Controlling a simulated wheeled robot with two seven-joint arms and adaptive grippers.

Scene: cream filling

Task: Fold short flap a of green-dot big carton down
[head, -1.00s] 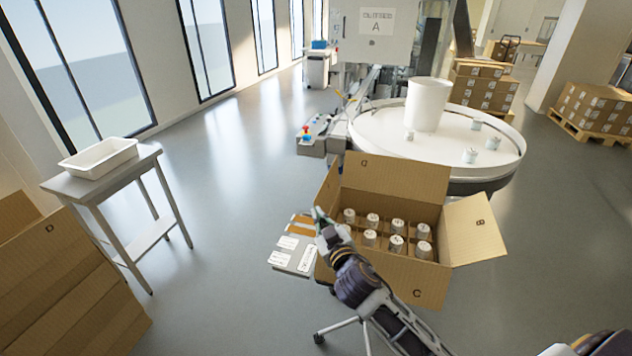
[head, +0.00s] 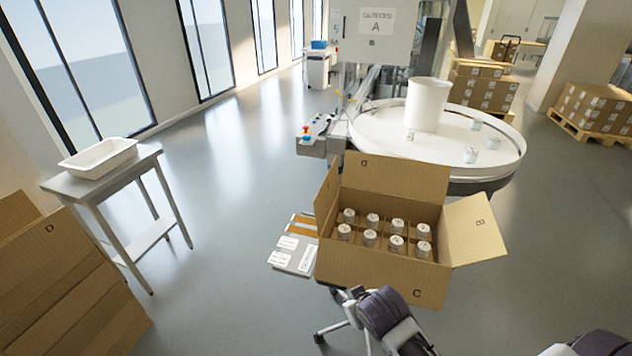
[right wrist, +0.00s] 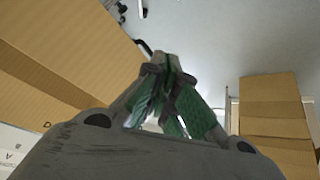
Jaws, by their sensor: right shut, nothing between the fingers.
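The big carton (head: 385,272) stands open in the head view, with several white-lidded jars inside. Its far flap (head: 395,180) stands up, its right flap (head: 472,230) leans outward, and its front flap or wall carries the letter C. Its left short flap (head: 326,190) stands roughly upright; no letter on it can be read. No green dot can be made out. My right gripper (right wrist: 170,75) shows in the right wrist view, shut and empty, with green finger pads and cardboard to its left. In the head view my right arm is below the carton's front; its fingers are hidden. My left gripper is not in view.
A small panel with labels and tape (head: 292,248) sits left of the carton. A white tray (head: 98,158) rests on a side table at left. A round turntable (head: 470,140) stands behind the carton. Flat cardboard (head: 60,285) fills the lower left. Floor between is clear.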

